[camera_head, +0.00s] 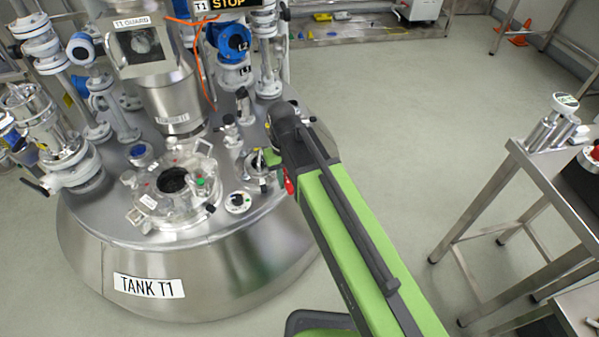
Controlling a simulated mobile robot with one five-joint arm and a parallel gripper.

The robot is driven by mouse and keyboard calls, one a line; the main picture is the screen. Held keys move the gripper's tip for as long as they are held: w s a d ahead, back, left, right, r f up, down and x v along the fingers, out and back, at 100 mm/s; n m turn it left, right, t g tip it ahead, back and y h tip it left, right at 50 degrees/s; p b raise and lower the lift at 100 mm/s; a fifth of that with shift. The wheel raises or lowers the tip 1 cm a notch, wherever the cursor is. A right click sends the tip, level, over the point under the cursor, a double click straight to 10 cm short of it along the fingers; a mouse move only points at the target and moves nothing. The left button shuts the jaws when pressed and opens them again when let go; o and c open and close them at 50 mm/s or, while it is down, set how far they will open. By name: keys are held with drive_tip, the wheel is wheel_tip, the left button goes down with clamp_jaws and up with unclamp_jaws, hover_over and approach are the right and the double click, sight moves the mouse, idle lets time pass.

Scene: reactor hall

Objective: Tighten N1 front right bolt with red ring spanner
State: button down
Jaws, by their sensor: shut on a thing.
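My gripper (274,160) is at the end of my green arm, low over the right side of the TANK T1 lid. It is shut on a red tool (289,184), which I take to be the red ring spanner. Only a short red part shows below the gripper, and its ring end is hidden or too small to see. A small metal flanged nozzle (257,181) is just left of the gripper and partly covered by it. I cannot read an N1 label on it. Its front right bolt cannot be made out, nor whether the spanner touches it.
The round manway (172,199) with its clamps and a small round gauge (238,202) are left of the gripper. Valves and pipes, including a blue valve (233,40), stand behind. A steel table (528,158) with tools is at right. The floor between is clear.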

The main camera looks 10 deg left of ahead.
drive_tip(key=a+m, duration=1.1)
drive_tip(key=shift+n+y, duration=0.4)
drive_tip(key=shift+n, duration=0.1)
drive_tip(key=r+p, duration=0.2)
drive_tip(key=d+r+p, duration=0.1)
drive_tip(key=r+p, duration=0.1)
drive_tip(key=shift+s+d+r, duration=0.1)
drive_tip(key=shift+d+r, duration=0.1)
